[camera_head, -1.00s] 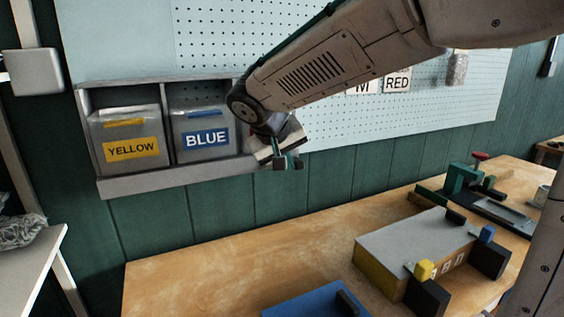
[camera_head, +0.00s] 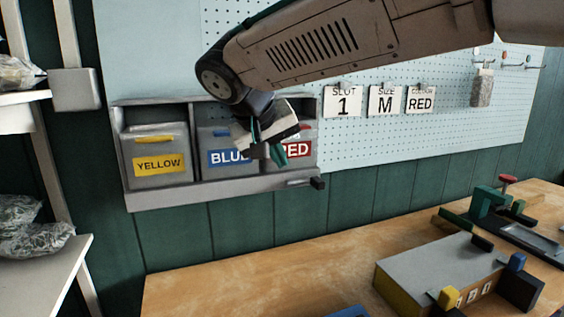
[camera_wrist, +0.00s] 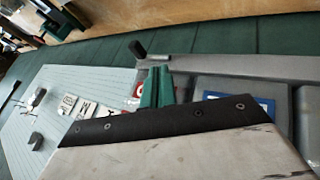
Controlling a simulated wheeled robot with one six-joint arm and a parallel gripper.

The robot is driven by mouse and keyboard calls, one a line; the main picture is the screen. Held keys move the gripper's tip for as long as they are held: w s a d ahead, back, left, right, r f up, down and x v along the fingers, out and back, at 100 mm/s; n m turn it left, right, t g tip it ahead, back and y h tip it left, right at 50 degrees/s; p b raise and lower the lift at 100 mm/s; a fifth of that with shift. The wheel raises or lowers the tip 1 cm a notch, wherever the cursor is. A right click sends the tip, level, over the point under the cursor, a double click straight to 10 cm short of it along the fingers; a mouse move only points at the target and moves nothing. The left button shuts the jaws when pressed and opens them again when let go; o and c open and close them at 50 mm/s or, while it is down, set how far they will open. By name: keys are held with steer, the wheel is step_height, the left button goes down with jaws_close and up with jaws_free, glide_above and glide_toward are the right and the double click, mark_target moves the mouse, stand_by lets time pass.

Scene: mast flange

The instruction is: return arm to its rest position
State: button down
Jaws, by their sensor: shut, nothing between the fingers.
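My gripper (camera_head: 272,154) is in the upper middle of the head view, at the end of my arm. Its green fingers are together and hold nothing. It hangs in front of the wall shelf, covering part of the blue and red bins. In the wrist view the green fingers (camera_wrist: 155,88) show close together, with the wall and bins behind them. I cannot tell how far the fingers are from the bins.
The wall shelf holds the yellow bin (camera_head: 157,158), blue bin (camera_head: 216,163) and red bin (camera_head: 305,148). Cards (camera_head: 385,99) hang on the pegboard. A grey box (camera_head: 430,262) and a green fixture (camera_head: 487,203) stand on the wooden bench (camera_head: 240,285). White shelving stands left.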

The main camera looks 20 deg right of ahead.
steer(key=s+d+f+g+y, duration=0.1)
steer(key=s+d+f, duration=0.2)
steer(key=s, duration=0.5)
steer(key=s+d+f+g+y, duration=0.1)
steer(key=s+d+f+y, duration=0.1)
steer(key=s+f, duration=0.4)
steer(key=s+d+f+g+y, duration=0.1)
steer(key=s+d+f, duration=0.4)
steer(key=s, duration=0.7)
steer(key=shift+s+f+n+g+y, duration=0.2)
steer(key=shift+n+g+y, duration=0.1)
steer(key=shift+y, duration=0.4)
